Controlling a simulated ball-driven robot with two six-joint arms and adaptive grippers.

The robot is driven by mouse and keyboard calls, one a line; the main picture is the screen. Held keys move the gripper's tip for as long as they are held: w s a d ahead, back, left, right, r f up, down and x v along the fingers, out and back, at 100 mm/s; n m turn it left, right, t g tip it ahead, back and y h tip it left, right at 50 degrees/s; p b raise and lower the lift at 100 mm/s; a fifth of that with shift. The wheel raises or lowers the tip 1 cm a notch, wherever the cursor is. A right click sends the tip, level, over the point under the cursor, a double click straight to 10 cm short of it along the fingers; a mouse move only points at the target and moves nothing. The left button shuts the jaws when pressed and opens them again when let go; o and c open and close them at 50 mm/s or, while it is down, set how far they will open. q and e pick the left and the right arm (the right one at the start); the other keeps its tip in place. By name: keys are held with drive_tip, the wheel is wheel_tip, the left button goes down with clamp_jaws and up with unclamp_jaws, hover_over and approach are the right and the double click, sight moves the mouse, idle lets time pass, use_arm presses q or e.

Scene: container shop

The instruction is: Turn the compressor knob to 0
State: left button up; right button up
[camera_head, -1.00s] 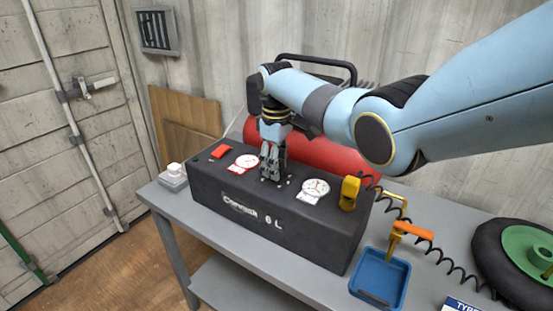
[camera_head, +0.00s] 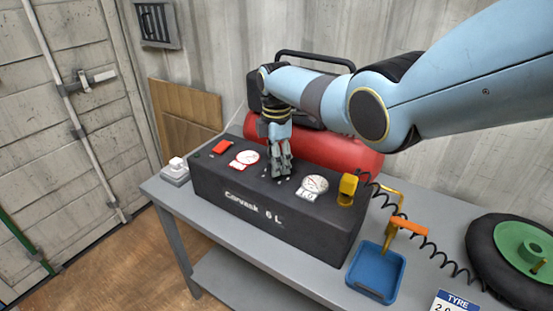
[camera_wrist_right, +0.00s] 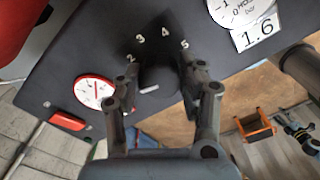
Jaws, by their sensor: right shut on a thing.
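The black compressor (camera_head: 272,212) stands on the grey table, with a control panel on top. My right gripper (camera_head: 279,170) points down at the panel between the two dials. In the right wrist view its fingers (camera_wrist_right: 159,82) are shut on the dark round knob (camera_wrist_right: 160,76), one on each side. A white mark on the knob points to the lower left there. The numbers 2, 3, 4 and 5 show around the knob; any others are hidden by the gripper. My left gripper is not in view.
A red-rimmed dial (camera_head: 245,158) and a red switch (camera_head: 222,147) are left of the gripper, a white dial (camera_head: 314,185) right. A yellow fitting (camera_head: 348,187) with a coiled hose, a blue tray (camera_head: 376,272) and a tyre (camera_head: 490,240) are to the right. A red tank (camera_head: 350,157) is behind.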

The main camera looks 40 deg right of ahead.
drive_tip(key=n, duration=0.5)
drive_tip(key=shift+n, duration=0.3)
drive_tip(key=n, duration=0.5)
drive_tip(key=shift+n+p, duration=0.3)
drive_tip(key=shift+p, duration=0.05)
drive_tip(key=o, duration=1.2)
drive_tip(key=shift+r, duration=0.1)
wheel_tip(320, 180, up, 12)
drive_tip(key=shift+f, duration=0.1)
drive_tip(key=shift+f, duration=0.1)
